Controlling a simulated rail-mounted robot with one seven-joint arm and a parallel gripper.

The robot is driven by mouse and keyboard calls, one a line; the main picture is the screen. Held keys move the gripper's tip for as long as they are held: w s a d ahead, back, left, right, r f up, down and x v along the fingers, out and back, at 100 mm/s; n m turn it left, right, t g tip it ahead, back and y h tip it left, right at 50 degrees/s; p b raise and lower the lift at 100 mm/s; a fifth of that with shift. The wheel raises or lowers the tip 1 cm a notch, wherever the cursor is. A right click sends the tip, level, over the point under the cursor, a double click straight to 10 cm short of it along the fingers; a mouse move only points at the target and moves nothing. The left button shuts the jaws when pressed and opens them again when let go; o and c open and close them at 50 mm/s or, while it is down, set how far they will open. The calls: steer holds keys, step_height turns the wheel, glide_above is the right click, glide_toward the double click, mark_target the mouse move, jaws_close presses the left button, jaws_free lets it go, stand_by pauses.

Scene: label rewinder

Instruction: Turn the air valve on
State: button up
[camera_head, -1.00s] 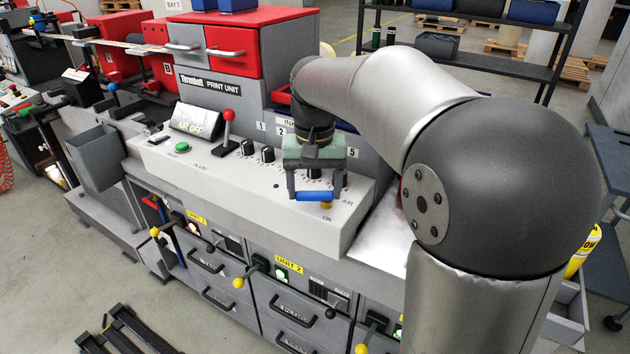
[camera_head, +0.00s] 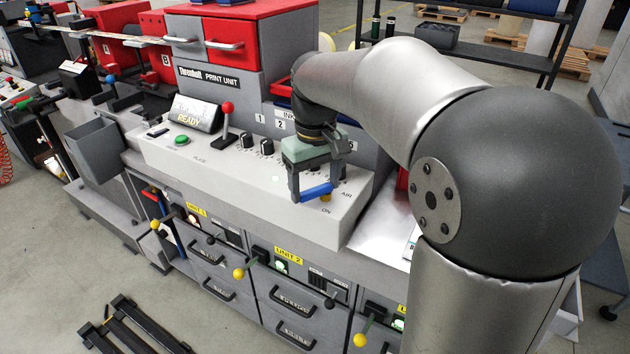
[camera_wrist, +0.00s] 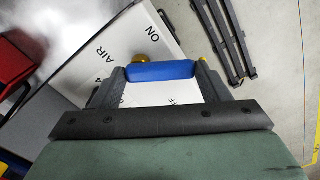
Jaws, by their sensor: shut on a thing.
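The air valve's blue handle (camera_head: 317,191) is on the front right of the grey control panel, by the AIR and ON lettering. It lies across between the fingers of my gripper (camera_head: 315,188), which is shut on it. In the wrist view the blue handle (camera_wrist: 160,71) spans the gap between both dark fingers. The brass valve body (camera_head: 326,199) shows partly beneath the handle; its yellow edge (camera_wrist: 140,59) also shows in the wrist view beside the ON lettering. The small display (camera_head: 190,116) on the panel reads READY.
A red-knobbed lever (camera_head: 227,112), black knobs (camera_head: 247,141) and a green button (camera_head: 181,141) stand on the panel left of my gripper. The print unit's grey housing (camera_head: 210,83) rises behind. Yellow-knobbed levers (camera_head: 239,273) stick out in front below.

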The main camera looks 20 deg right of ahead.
steer(key=o, duration=1)
step_height(320, 180, up, 18)
steer(key=shift+f+p, duration=0.25)
steer(key=shift+p, duration=0.3)
steer(key=m, duration=0.1)
glide_toward(315, 189)
steer(key=s+f, duration=0.4)
steer(key=s, duration=0.4)
steer(key=shift+m, duration=0.9)
steer(key=s+f, duration=0.4)
steer(key=f, duration=0.1)
steer(key=s+f, duration=0.8)
steer(key=f, duration=0.1)
steer(key=shift+s+a+f, duration=0.1)
steer(key=shift+s+f, duration=0.05)
steer(key=shift+f, duration=0.2)
